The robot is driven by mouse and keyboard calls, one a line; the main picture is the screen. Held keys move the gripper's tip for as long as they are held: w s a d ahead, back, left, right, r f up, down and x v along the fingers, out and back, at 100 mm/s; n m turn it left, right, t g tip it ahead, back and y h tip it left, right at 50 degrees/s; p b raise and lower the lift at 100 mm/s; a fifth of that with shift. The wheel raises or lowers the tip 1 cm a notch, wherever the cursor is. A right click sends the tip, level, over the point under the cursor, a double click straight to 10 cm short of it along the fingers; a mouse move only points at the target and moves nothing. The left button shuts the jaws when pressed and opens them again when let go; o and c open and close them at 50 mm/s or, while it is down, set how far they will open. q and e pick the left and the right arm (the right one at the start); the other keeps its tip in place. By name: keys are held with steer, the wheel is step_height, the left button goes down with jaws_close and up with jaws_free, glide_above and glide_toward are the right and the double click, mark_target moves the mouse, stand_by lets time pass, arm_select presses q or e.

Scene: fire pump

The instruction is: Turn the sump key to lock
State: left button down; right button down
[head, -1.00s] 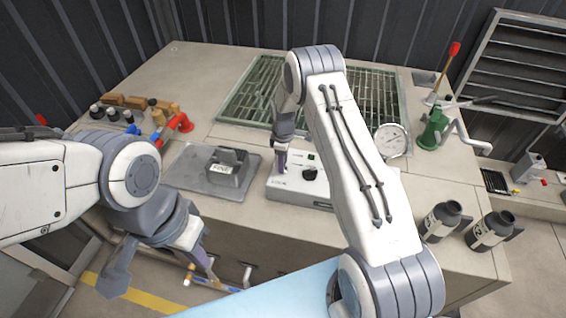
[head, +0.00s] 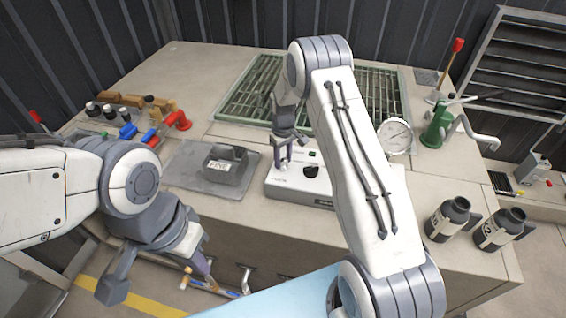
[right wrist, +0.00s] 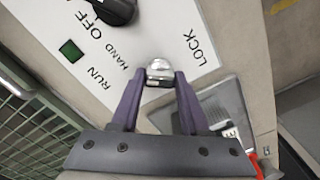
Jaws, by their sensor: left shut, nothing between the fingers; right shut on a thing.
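The white control box (head: 285,186) stands on the bench in the head view. The right wrist view shows its panel with a black knob (right wrist: 116,10), a green square light (right wrist: 71,51) and the printed words RUN, HAND, OFF and LOCK. My right gripper (head: 283,165) is at the box's left part. In the right wrist view its purple fingers (right wrist: 159,80) are shut on a small shiny silver piece, seemingly the sump key (right wrist: 159,68), beside the word LOCK. The key's lower part is hidden. My left gripper (head: 209,278) is shut and empty, low in front of the bench.
A grey bin marked FINE (head: 225,167) stands on a flat plate left of the control box. A green hand pump (head: 437,127), a round gauge (head: 395,136) and two dark bottles (head: 447,220) are to the right.

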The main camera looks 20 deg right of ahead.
mark_target(283, 160)
steer(key=m+b, duration=0.2)
steer(key=m, duration=0.3)
steer(key=shift+m, duration=0.3)
steer(key=m+b, duration=0.1)
steer(key=m, duration=0.3)
steer(key=shift+m, duration=0.4)
steer(key=shift+w, duration=0.1)
steer(key=shift+c, duration=2)
jaws_free()
step_height(283, 160, up, 9)
steer(key=shift+r+b, duration=0.1)
steer(key=shift+b, duration=1)
steer(key=shift+r, duration=0.7)
